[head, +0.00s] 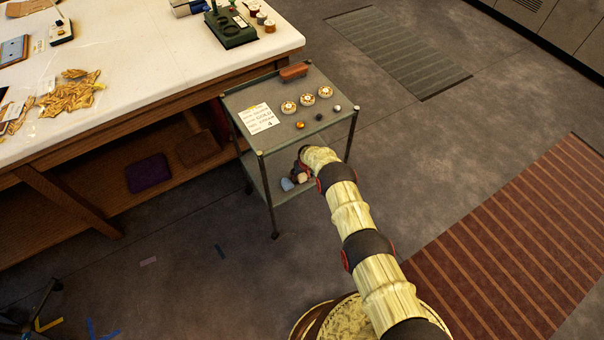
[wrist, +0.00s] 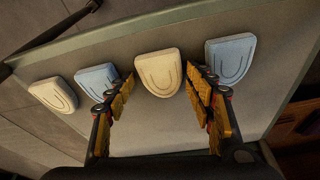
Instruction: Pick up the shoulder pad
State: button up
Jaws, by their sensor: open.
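Several shoulder pads lie in a row on a grey shelf (wrist: 165,125) in the wrist view. A cream pad (wrist: 158,73) is in the middle, directly ahead of my gripper (wrist: 160,84). My gripper is open, with one finger to each side of this pad's near end; whether they touch it I cannot tell. A light blue pad (wrist: 98,80) is by the left finger, and another cream pad (wrist: 53,95) lies farther left. Another blue pad (wrist: 231,59) lies beyond the right finger.
The cart's top shelf (head: 285,140) holds a paper sheet (head: 257,118), a red-brown block (head: 293,71), round patterned discs and small balls. A long white-topped table (head: 150,70) stands to the left. Open floor lies right of the cart.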

jog(key=shift+c, duration=0.2)
jog(key=c, duration=0.9)
jog(key=shift+c, duration=0.2)
jog(key=shift+s+d, duration=0.1)
